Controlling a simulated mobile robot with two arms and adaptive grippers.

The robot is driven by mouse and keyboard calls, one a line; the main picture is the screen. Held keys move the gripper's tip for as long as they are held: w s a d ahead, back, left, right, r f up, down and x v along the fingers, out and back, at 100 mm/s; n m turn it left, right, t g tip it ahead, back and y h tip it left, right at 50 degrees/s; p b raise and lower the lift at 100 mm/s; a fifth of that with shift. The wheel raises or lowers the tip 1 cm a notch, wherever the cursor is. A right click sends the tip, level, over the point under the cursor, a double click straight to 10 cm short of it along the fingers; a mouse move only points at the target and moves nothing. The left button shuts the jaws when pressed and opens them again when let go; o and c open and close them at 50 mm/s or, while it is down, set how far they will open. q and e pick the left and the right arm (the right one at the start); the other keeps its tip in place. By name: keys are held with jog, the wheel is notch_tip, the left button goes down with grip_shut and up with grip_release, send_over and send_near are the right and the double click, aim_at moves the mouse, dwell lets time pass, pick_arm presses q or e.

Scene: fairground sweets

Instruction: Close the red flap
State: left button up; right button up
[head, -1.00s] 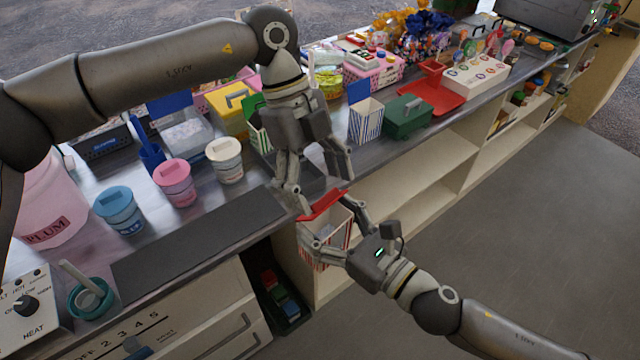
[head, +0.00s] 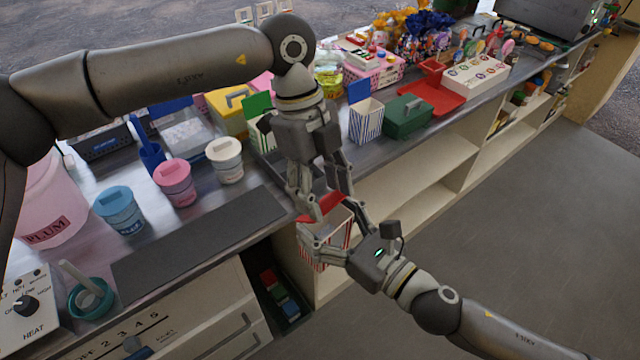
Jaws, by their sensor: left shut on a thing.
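The red flap (head: 322,206) is the lid of a red-and-white striped box (head: 318,252), held at the counter's front edge. The flap stands tilted up over the box's top, not flat on it. My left gripper (head: 323,208) comes down from above and is shut on the flap, one finger at each side of it. My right gripper (head: 333,240) comes from the lower right and is shut on the striped box, its fingers around the box's sides. The fingers hide parts of the flap and box.
Similar boxes with a green flap (head: 257,105) and a blue flap (head: 359,91) stand open on the counter. Lidded tubs (head: 225,160), a green case (head: 407,117) and a red tray (head: 432,96) stand nearby. A dark mat (head: 200,245) lies clear. Open shelves (head: 415,195) are below.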

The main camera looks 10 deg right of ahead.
aim_at(336, 205)
pick_arm(q)
jog(key=s+t+y, duration=0.1)
jog(key=d+f+t+y, duration=0.1)
jog(key=shift+s+d+t, duration=0.25)
jog(key=shift+s+t, duration=0.15)
jog(key=shift+s+d+f+t+y, duration=0.1)
jog(key=shift+d+f+t+y, duration=0.1)
jog(key=shift+t+y, duration=0.15)
jog(key=shift+a, duration=0.15)
jog(key=o, duration=1)
jog(key=shift+o, duration=0.2)
jog(key=shift+r, duration=0.15)
notch_tip(336, 205, up, 12)
jog(key=shift+s+d, duration=0.35)
jog(key=shift+c, duration=0.4)
